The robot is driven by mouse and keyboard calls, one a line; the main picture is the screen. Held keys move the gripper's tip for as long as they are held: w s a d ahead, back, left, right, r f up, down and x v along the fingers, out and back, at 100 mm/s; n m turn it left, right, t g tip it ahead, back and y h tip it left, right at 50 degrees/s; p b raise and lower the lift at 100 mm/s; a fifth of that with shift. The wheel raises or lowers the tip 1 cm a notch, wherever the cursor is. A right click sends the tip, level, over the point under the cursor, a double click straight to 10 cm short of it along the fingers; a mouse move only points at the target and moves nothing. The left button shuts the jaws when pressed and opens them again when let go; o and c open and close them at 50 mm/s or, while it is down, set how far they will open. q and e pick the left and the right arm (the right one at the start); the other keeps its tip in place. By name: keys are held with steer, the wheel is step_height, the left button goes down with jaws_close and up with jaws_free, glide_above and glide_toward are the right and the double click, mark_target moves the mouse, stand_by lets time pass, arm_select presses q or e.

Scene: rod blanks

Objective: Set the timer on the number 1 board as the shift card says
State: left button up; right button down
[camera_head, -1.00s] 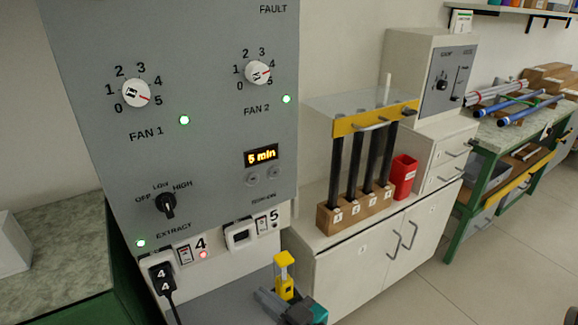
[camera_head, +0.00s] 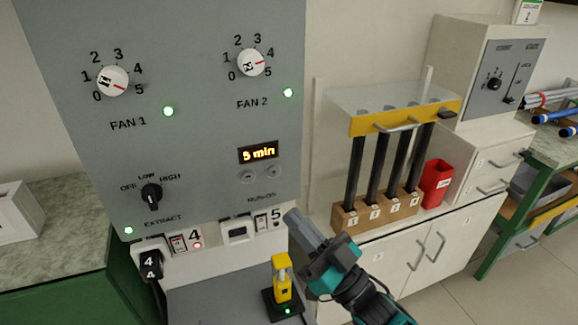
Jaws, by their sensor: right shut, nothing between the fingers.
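A grey control board (camera_head: 200,90) fills the left and middle of the head view. Its timer display (camera_head: 258,153) glows "5 min", with two small round buttons (camera_head: 260,175) below it. My right gripper (camera_head: 294,216) is shut and empty, in front of the board's lower right edge, below and right of the timer buttons and apart from them. My left gripper is not in view. No shift card can be made out, and the board's number is not visible.
Fan dials (camera_head: 113,81), an extract knob (camera_head: 151,196) and sockets marked 4 and 5 surround the timer. A yellow device (camera_head: 282,278) stands below my gripper. A rack of dark rods (camera_head: 380,215) and a red cup (camera_head: 436,184) stand right on a white cabinet.

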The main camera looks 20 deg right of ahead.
mark_target(274, 172)
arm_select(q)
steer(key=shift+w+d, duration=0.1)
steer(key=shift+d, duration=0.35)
arm_select(e)
steer(key=shift+d+r+n+y, duration=0.3)
steer(key=shift+d+r+y, duration=0.15)
steer(key=shift+y, duration=0.15)
steer(key=shift+a, duration=0.1)
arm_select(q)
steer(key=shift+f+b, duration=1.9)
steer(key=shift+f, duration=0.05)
arm_select(e)
steer(key=w, duration=0.9)
steer(key=shift+a, duration=0.1)
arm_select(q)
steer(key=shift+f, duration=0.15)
arm_select(e)
steer(key=shift+w, duration=0.35)
